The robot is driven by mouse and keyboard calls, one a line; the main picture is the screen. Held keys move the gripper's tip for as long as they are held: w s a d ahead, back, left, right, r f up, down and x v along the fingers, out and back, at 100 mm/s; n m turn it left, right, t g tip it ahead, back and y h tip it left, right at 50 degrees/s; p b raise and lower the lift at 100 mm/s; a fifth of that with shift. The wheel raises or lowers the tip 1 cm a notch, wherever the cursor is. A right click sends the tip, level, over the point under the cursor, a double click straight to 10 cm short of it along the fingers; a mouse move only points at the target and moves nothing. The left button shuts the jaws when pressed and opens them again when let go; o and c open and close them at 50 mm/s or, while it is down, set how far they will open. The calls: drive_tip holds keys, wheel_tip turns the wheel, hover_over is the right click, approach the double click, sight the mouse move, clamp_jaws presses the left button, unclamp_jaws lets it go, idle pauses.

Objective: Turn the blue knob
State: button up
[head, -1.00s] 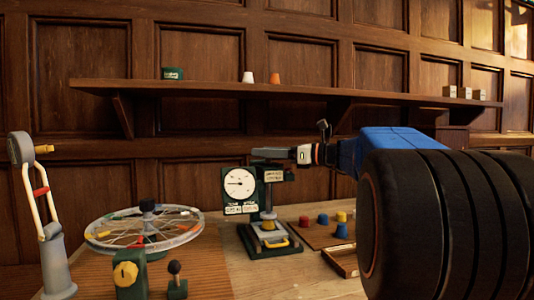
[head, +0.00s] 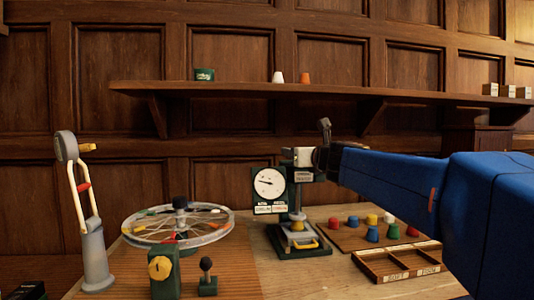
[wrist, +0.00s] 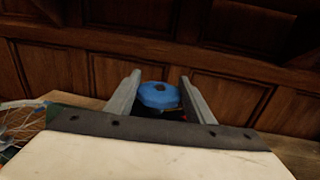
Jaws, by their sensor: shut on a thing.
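In the head view my gripper (head: 296,157) is at the top of the green press stand (head: 306,252), and the knob is hidden there. The stand carries a white round dial (head: 270,183) at its left, with the needle pointing left and slightly up.
A spoked wheel (head: 215,228), a grey lever post (head: 94,250), a green box with a yellow knob (head: 160,267) and a small black-knobbed lever (head: 206,266) stand at left. Coloured pegs (head: 372,234) and a wooden tray (head: 398,268) are at right. A shelf (head: 250,89) runs above.

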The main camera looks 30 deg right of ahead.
drive_tip(key=shift+r+m+h, duration=0.2)
drive_tip(key=shift+m+h, duration=0.2)
drive_tip(key=shift+h, duration=0.2)
drive_tip(key=shift+f+m+g+h, duration=0.65)
drive_tip(key=shift+m+h, duration=0.15)
drive_tip(key=shift+h, duration=0.3)
drive_tip(key=shift+r+m+h, duration=0.4)
drive_tip(key=shift+m+h, duration=0.2)
drive_tip(key=shift+h, duration=0.3)
drive_tip(key=shift+r+m+g+h, duration=0.1)
drive_tip(key=shift+m+g+h, duration=0.25)
drive_tip(key=shift+h, duration=0.15)
drive_tip(key=shift+s+d, duration=0.1)
drive_tip(key=o, duration=1.1)
drive_tip(key=shift+r, duration=0.1)
drive_tip(key=shift+c, duration=0.2)
